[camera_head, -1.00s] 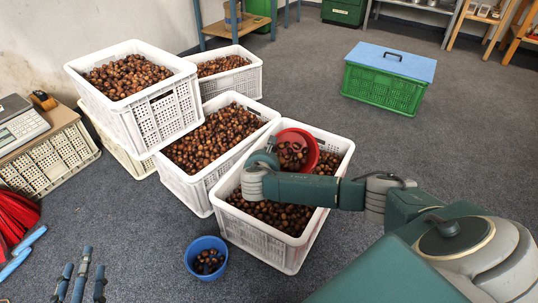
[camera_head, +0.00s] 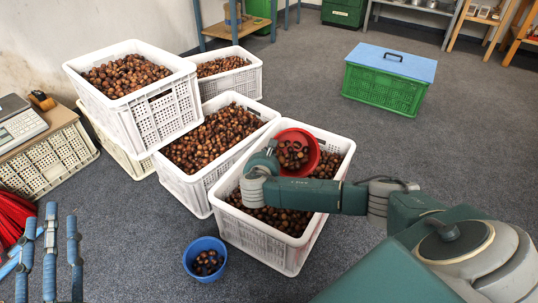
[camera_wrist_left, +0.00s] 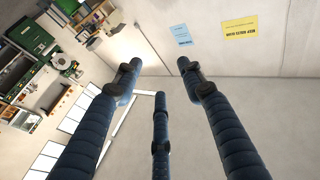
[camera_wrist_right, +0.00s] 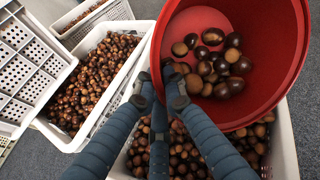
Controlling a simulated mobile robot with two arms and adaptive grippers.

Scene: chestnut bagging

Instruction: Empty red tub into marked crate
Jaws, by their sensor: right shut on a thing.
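The red tub (camera_head: 315,154) is held tilted above the front white crate (camera_head: 262,246), with chestnuts still inside. My right gripper (camera_wrist_right: 160,88) is shut on the tub's rim; in the right wrist view the tub's red inner wall (camera_wrist_right: 272,50) and several chestnuts show. The front crate holds many chestnuts; its wall also shows in the right wrist view (camera_wrist_right: 287,150). I cannot make out a mark on any crate. My left gripper (camera_head: 49,225) is at the lower left of the head view. In the left wrist view its fingers (camera_wrist_left: 160,75) are spread and empty.
A blue bowl (camera_head: 191,262) with a few chestnuts stands on the floor before the front crate. Other chestnut crates (camera_head: 196,190) stand behind and left, one stacked high (camera_head: 150,125). A green crate with a blue lid (camera_head: 393,62) stands at the back right. Floor between is clear.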

